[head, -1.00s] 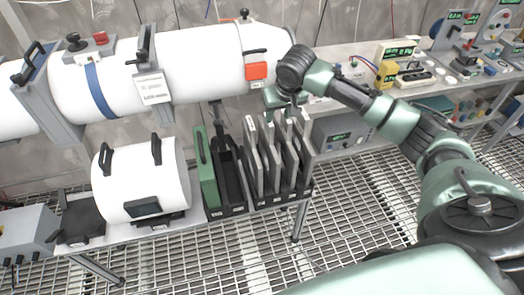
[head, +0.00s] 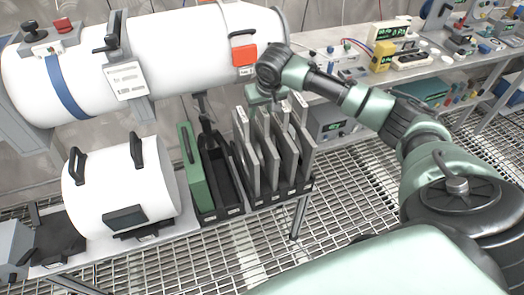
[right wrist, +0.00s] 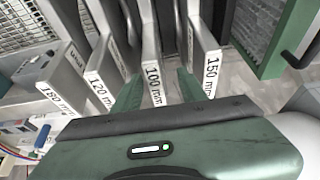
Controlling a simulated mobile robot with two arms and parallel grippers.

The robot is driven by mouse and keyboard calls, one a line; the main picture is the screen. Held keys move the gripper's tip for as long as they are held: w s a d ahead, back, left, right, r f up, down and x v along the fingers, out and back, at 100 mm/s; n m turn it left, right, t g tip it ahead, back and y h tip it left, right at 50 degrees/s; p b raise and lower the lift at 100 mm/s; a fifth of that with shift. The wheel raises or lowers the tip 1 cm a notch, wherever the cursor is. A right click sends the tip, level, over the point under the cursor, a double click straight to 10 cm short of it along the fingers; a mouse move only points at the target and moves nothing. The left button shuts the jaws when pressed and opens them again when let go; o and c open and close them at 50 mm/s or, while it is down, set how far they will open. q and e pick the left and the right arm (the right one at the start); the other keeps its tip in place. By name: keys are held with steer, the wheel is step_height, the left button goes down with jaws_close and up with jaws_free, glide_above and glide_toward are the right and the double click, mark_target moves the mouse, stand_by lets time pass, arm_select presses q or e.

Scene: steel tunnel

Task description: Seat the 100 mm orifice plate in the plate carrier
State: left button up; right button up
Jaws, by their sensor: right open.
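The 100 mm orifice plate (right wrist: 152,75) stands upright among several grey labelled plates. In the head view it appears to be the second plate from the left (head: 267,150) in the black rack. My right gripper (right wrist: 158,92) is open, with one green finger on each side of the 100 mm plate's labelled edge. I cannot tell whether the fingers touch it. In the head view the right gripper (head: 268,94) is over the rack's plates, its fingers partly hidden. I cannot tell for sure which part is the plate carrier. My left gripper is out of view.
The 150 mm plate (right wrist: 211,70) and 120 mm plate (right wrist: 106,85) stand close on either side. A green panel (head: 190,165) stands left of the plates in the black rack (head: 223,212). A large white pipe (head: 185,50) runs behind; a white cylinder (head: 118,185) sits at left.

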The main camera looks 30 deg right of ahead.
steer(key=x, duration=0.5)
steer(key=shift+s+d+f+p, duration=0.15)
steer(key=shift+d+f+p, duration=0.1)
steer(key=shift+p, duration=0.1)
jaws_close()
steer(key=shift+r, duration=0.15)
stand_by(0.9)
